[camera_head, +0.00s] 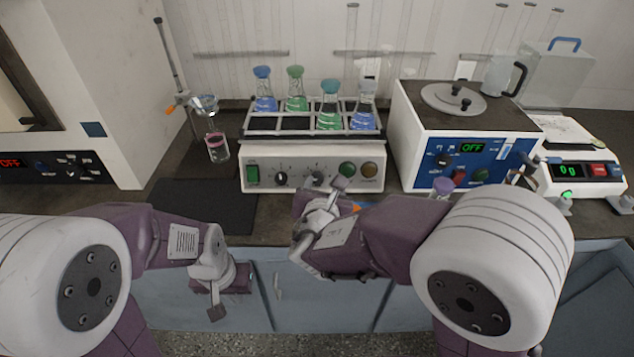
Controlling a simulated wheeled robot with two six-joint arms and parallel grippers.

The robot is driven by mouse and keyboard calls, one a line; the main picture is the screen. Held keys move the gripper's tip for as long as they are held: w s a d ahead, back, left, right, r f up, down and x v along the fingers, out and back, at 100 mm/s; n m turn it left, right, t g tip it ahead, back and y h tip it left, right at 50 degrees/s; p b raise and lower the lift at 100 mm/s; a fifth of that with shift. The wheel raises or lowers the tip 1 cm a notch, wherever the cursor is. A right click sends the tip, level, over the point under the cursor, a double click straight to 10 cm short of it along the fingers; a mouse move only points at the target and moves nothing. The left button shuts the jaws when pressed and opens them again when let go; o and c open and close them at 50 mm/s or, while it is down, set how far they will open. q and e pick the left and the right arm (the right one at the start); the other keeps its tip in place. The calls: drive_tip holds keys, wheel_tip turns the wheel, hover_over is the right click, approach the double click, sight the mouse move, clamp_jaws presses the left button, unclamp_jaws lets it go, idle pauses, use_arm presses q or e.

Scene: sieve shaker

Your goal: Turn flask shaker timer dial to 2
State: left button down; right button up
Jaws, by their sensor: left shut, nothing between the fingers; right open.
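The flask shaker (311,157) is a white box on the bench with a rack of stoppered flasks on top. Its front panel has a left dial (281,178), a right dial (318,177), a green switch (252,175) and two round lamps or buttons. The dial markings are too small to read, so I cannot tell which dial is the timer or where it points. My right gripper (335,190) is open, in front of the panel just below and right of the right dial; contact is unclear. My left gripper (216,312) is shut and empty, low in front of the bench.
A white centrifuge-like device (412,140) stands right of the shaker, with a balance (580,175) beyond. A small purple-capped item (441,187) is near my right arm. A dark mat (205,206) lies on the bench.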

sight(318, 181)
drive_tip(key=shift+n+y, duration=0.3)
drive_tip(key=shift+y, duration=0.1)
drive_tip(key=w+f, duration=0.1)
drive_tip(key=w, duration=0.1)
drive_tip(key=w+a+f+b, duration=0.1)
drive_tip(key=w+f, duration=0.2)
drive_tip(key=w, duration=0.1)
drive_tip(key=shift+w+a+f, duration=0.2)
drive_tip(key=shift+w+a, duration=0.15)
use_arm(q)
drive_tip(key=shift+s+f, duration=0.15)
drive_tip(key=shift+f, duration=0.35)
drive_tip(key=shift+s+f, duration=0.15)
drive_tip(key=shift+f, duration=0.35)
use_arm(e)
drive_tip(key=shift+c, duration=0.3)
